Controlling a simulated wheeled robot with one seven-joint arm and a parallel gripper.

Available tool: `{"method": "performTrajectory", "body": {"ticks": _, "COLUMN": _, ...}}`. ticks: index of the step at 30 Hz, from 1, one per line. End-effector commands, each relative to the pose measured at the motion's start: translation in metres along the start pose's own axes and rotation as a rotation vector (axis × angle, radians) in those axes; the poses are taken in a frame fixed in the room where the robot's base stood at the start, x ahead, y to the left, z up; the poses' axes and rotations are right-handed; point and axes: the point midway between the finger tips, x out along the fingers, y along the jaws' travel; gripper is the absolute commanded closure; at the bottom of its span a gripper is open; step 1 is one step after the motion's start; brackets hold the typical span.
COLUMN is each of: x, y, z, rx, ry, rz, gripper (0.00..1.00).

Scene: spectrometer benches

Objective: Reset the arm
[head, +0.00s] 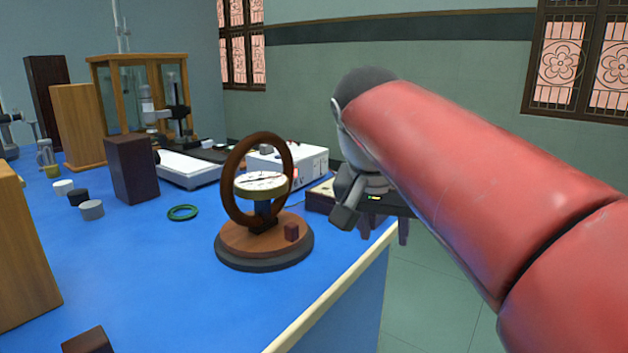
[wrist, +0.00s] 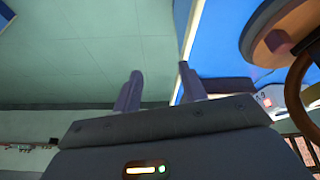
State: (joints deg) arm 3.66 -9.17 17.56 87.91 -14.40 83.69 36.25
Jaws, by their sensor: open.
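My gripper (head: 384,235) hangs at the end of my red arm, past the right edge of the blue bench (head: 190,290). In the wrist view my gripper (wrist: 160,84) shows two dark fingers spread apart with nothing between them. Bare floor and the bench edge lie beyond the fingertips. The left finger is over the floor, the right one lines up with the bench edge. My arm reaches in from the right of the head view and hides part of the wall.
A round wooden-based instrument with an upright ring (head: 265,238) stands near the bench edge, left of my gripper. A white box device (head: 300,165) is behind it. Floor right of the bench is clear.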

Motion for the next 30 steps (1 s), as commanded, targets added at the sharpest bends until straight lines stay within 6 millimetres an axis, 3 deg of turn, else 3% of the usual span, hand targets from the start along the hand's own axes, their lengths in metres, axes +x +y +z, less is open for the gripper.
{"method": "performTrajectory", "body": {"ticks": 5, "x": 0.025, "y": 0.028, "z": 0.045, "rx": -0.109, "ry": 0.014, "rz": -0.035, "gripper": 0.58}}
{"method": "performTrajectory", "body": {"ticks": 12, "x": 0.088, "y": 0.077, "z": 0.134, "rx": -0.264, "ry": 0.049, "rz": -0.150, "gripper": 0.58}}
{"method": "performTrajectory", "body": {"ticks": 16, "x": 0.117, "y": 0.091, "z": 0.169, "rx": -0.312, "ry": 0.072, "rz": -0.202, "gripper": 0.58}}
{"method": "performTrajectory", "body": {"ticks": 21, "x": 0.134, "y": 0.097, "z": 0.191, "rx": -0.338, "ry": 0.087, "rz": -0.235, "gripper": 0.58}}
{"method": "performTrajectory", "body": {"ticks": 30, "x": 0.136, "y": 0.097, "z": 0.192, "rx": -0.342, "ry": 0.086, "rz": -0.237, "gripper": 0.58}}
